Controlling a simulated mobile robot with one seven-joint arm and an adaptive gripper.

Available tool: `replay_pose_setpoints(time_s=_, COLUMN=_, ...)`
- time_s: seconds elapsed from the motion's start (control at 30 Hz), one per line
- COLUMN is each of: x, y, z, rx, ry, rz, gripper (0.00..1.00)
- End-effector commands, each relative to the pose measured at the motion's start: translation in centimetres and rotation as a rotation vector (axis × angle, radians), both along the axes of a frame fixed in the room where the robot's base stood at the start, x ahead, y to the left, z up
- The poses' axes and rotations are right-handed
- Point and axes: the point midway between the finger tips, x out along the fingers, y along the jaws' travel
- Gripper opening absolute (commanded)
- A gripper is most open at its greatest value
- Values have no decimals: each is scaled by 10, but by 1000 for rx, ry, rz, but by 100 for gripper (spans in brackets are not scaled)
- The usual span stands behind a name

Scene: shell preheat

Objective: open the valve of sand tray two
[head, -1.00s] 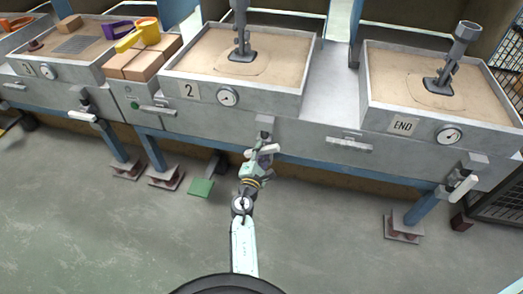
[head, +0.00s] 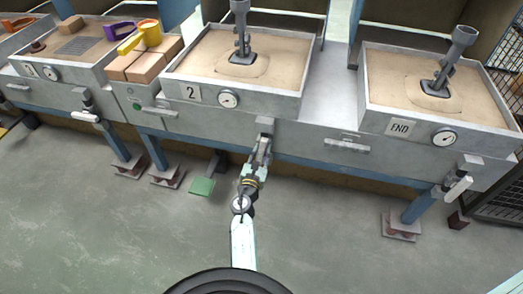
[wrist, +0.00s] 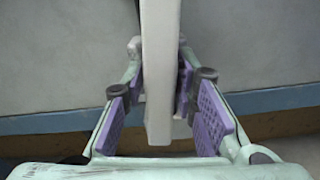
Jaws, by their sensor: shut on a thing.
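Sand tray two (head: 190,92) is a grey metal tray of sand with a "2" plate and a round gauge on its front. Its valve (head: 265,126) sits below the front wall. In the head view my gripper (head: 261,150) is at this valve and partly hides its lever. In the wrist view the pale valve lever (wrist: 160,70) runs lengthwise between the purple finger pads of my gripper (wrist: 163,95). The gripper is shut on the lever, which points out from the valve toward my arm.
The END tray (head: 375,118) stands to the right, with its own white lever (head: 458,188). Another tray with a white lever (head: 86,117) is at the left. A green pedal (head: 201,186) is near the floor. The floor in front is clear.

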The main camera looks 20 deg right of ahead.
Motion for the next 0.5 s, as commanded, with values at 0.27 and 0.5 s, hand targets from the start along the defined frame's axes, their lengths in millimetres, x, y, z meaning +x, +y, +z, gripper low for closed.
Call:
replay_pose_setpoints(time_s=0.27, x=0, y=1, z=0, rx=-100, ry=68, rz=1, gripper=0)
replay_pose_setpoints(time_s=0.5, x=0, y=1, z=-1, rx=-130, ry=89, rz=1, gripper=0)
